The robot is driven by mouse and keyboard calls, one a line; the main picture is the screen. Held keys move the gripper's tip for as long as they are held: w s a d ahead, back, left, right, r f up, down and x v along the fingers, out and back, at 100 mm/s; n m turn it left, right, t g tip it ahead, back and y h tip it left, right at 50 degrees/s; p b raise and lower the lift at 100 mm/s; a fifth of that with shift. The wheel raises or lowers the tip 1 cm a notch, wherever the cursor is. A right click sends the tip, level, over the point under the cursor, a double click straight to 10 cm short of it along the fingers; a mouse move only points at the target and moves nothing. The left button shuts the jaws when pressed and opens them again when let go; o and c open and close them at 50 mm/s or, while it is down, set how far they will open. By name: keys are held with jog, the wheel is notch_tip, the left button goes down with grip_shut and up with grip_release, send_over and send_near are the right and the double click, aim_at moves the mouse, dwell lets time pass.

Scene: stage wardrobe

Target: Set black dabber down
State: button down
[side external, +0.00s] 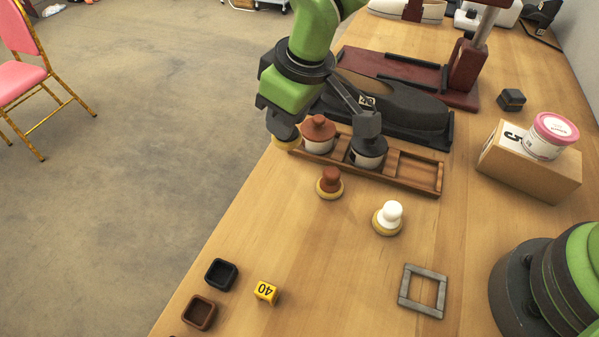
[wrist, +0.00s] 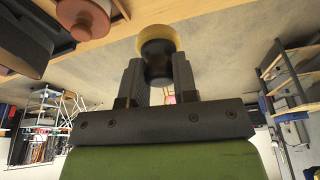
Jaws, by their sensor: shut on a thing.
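My gripper (side external: 281,125) is shut on the black dabber, at the table's left edge by the left end of the wooden tray. In the wrist view the dabber's black handle (wrist: 157,64) sits between my fingers, with its yellow pad (wrist: 158,38) beyond them. In the side view the yellow pad (side external: 287,143) shows below my gripper, and the handle is mostly hidden. I cannot tell whether the pad touches anything. A brown dabber (side external: 329,181) and a white dabber (side external: 388,216) stand upright, pads down, on the table.
The wooden tray (side external: 418,173) holds a brown-lidded jar (side external: 318,135) and a black-lidded jar (side external: 368,150); its right compartment is empty. A grey frame (side external: 423,291), yellow cube (side external: 266,291), black dish (side external: 221,274) and brown dish (side external: 199,312) lie nearer. The table between is clear.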

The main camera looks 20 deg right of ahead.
jog(key=shift+s+r+n, duration=0.15)
jog(key=shift+s+n, duration=0.25)
jog(key=shift+n, duration=0.1)
jog(key=s+n+g, duration=0.4)
jog(key=s+n, duration=0.7)
jog(key=n, duration=0.5)
jog(key=shift+y, duration=0.3)
jog(key=x, duration=0.4)
jog(key=shift+w+d+f, duration=0.15)
jog(key=shift+w+f, duration=0.2)
jog(key=shift+w, duration=0.05)
jog(key=shift+f, duration=2.35)
jog(key=shift+f, duration=0.1)
jog(key=c, duration=0.9)
grip_release()
